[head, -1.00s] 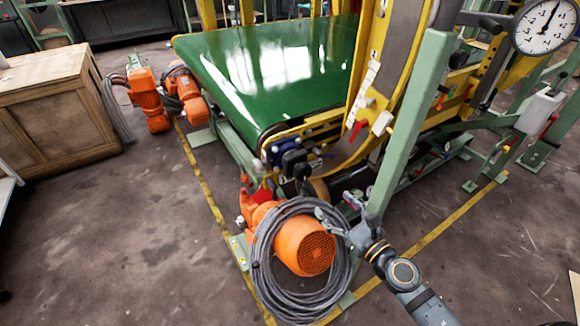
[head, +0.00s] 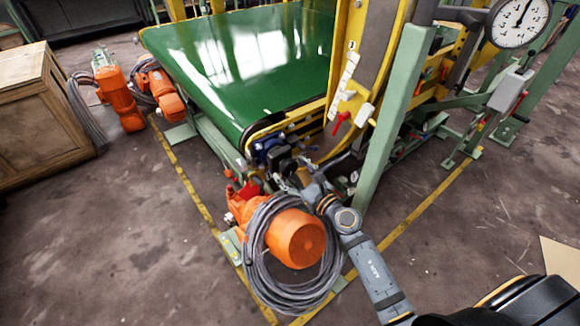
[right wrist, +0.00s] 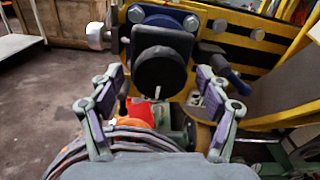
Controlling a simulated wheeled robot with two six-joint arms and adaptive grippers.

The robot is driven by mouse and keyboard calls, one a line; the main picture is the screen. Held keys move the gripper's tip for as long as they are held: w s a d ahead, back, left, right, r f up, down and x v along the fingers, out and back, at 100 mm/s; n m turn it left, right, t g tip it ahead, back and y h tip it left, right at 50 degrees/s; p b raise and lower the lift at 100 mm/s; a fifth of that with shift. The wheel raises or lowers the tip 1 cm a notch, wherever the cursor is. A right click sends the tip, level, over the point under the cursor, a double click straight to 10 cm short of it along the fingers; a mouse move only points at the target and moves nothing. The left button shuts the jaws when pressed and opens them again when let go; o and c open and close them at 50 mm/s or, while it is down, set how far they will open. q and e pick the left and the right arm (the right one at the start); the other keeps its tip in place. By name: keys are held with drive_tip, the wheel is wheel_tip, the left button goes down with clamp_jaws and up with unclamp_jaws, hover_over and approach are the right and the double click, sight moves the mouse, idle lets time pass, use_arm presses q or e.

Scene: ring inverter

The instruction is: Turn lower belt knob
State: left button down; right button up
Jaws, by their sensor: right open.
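The black round belt knob (right wrist: 160,72) faces my right wrist camera, on a dark housing with a blue part behind it. In the head view the knob (head: 286,166) is small and dark at the conveyor's near corner, partly hidden by my right gripper. My right gripper (head: 302,180) reaches in from the lower right. In the right wrist view its two fingers (right wrist: 160,80) are spread wide to either side of the knob, with gaps between, holding nothing. My left gripper is not in view.
An orange motor (head: 294,238) with a coiled grey cable (head: 262,262) lies just below the gripper. A green post (head: 397,115) stands to its right. The green belt (head: 250,65) extends behind. Open floor (head: 120,240) lies at left.

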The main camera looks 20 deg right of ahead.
drive_tip(key=shift+w+a, duration=0.2)
drive_tip(key=shift+w, duration=0.25)
drive_tip(key=c, duration=1.2)
drive_tip(key=shift+m, duration=0.3)
